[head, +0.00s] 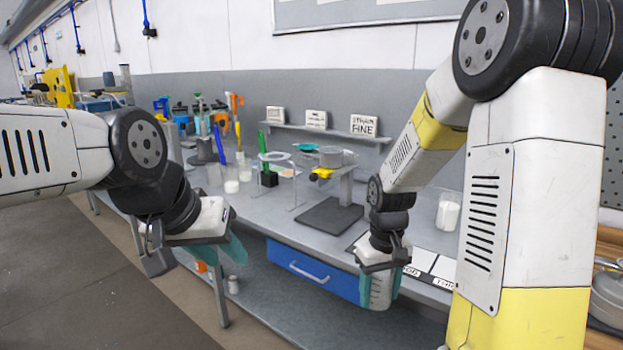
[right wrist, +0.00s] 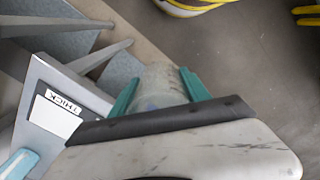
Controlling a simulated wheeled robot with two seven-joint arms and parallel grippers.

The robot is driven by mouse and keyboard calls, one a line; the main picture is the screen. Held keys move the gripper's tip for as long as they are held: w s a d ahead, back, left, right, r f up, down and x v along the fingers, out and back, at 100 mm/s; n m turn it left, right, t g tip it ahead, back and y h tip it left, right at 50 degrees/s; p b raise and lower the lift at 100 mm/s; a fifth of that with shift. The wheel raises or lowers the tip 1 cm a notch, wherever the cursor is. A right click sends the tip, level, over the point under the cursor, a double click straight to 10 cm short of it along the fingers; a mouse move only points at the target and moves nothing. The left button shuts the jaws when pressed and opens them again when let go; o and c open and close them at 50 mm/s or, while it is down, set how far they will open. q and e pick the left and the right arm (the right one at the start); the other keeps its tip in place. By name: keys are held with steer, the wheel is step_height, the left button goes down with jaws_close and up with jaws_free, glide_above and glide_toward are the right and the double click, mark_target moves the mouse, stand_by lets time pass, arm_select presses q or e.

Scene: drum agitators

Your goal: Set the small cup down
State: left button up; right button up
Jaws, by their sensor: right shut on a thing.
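The small cup (head: 378,291) is clear with measuring marks. My right gripper (head: 380,284) is shut on it, a teal finger on each side. In the head view it shows in front of the bench's front edge, beside the blue drawer. In the right wrist view the cup (right wrist: 160,84) sits between the teal fingers, beside a white card reading THICK (right wrist: 57,115); its contents are hard to make out. My left gripper (head: 222,250) hangs in front of the bench at the left, with no object visible in it; its finger gap is unclear.
The grey bench (head: 275,215) carries a dark mat (head: 330,216), a stand with a pan (head: 331,155), and beakers with white contents (head: 231,180). Another beaker (head: 447,211) stands at the right behind white cards (head: 443,268). The blue drawer (head: 312,270) is below the bench top.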

steer(key=shift+w+f+m, duration=0.4)
steer(key=shift+w+f, duration=0.55)
steer(key=shift+w, duration=0.05)
steer(key=w+f+m, duration=0.2)
steer(key=w+f, duration=0.3)
steer(key=f, duration=0.1)
steer(key=shift+w+d+f+m, duration=0.2)
steer(key=shift+f+m, duration=0.1)
steer(key=shift+f, duration=0.1)
